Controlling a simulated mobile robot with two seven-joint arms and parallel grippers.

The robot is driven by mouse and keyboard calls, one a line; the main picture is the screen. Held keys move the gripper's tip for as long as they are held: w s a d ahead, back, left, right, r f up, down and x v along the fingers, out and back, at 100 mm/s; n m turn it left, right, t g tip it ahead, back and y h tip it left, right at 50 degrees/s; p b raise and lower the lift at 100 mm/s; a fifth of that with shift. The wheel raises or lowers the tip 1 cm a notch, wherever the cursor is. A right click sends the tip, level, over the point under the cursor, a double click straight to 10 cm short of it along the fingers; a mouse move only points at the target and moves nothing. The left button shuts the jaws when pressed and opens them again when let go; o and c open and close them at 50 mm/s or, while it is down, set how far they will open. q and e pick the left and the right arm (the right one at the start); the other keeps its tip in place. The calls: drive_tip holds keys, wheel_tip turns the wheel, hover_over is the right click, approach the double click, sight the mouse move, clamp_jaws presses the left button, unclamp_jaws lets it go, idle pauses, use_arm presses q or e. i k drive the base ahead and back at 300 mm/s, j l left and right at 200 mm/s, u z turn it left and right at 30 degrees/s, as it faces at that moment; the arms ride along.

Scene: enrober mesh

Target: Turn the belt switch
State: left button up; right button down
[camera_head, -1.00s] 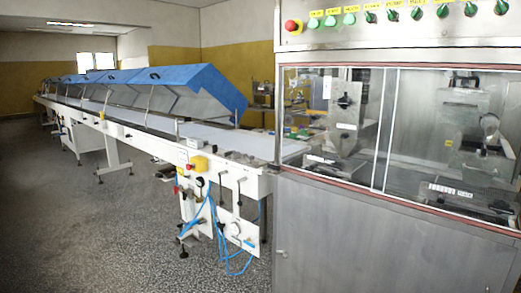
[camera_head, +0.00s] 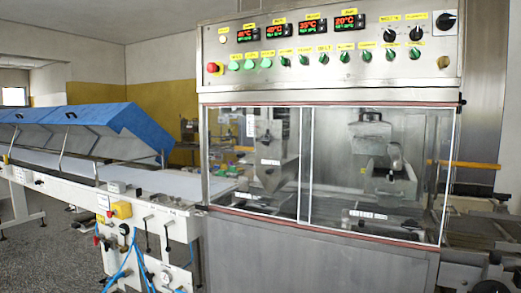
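The control panel (camera_head: 380,66) of the steel machine fills the upper right of the head view. A row of small dark green rotary switches runs along its lower part, each under a yellow label. The switch (camera_head: 323,58) third from the left in this row sits under a label that seems to read BELT, though the print is small. Which way its knob points is too small to tell. Neither of my grippers shows in the view.
A red emergency knob (camera_head: 213,68) and green push buttons (camera_head: 249,65) sit left of the switches. Red-green displays (camera_head: 312,26) and black knobs (camera_head: 446,22) are above. Glass panels (camera_head: 270,165) close the cabinet below. A conveyor (camera_head: 150,180) with blue covers (camera_head: 120,115) runs left.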

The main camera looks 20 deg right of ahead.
sight(323, 59)
drive_tip(key=i+z, duration=0.1)
drive_tip(key=z, duration=0.85)
drive_tip(key=i+j+z, duration=0.1)
drive_tip(key=z, duration=0.35)
drive_tip(key=i+j+z, duration=0.5)
drive_tip(key=j+z, duration=0.2)
